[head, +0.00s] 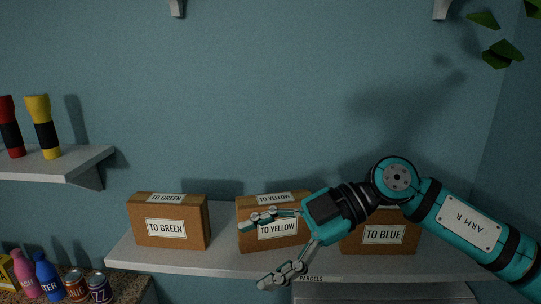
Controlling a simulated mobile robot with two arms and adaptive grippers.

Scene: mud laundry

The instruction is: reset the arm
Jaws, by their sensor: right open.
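My right arm (460,222) comes in from the right, a teal arm with a plate marked "ARM R". My right gripper (270,247) is open and empty, its fingers spread and pointing left in front of the middle parcel box. That box, labelled "TO YELLOW" (282,234), is partly hidden behind the gripper. The box labelled "TO BLUE" (385,235) stands behind the forearm and wrist, its top partly covered. The box labelled "TO GREEN" (170,226) stands clear to the left. I cannot tell whether the fingers touch a box. My left gripper is out of view.
The boxes stand on a grey shelf (225,262) marked "PARCELS". A shelf at left (60,170) holds a red (11,128) and a yellow flashlight-like object (43,127). Bottles and cans (77,284) stand at lower left. Leaves (500,52) hang at upper right. The wall above is clear.

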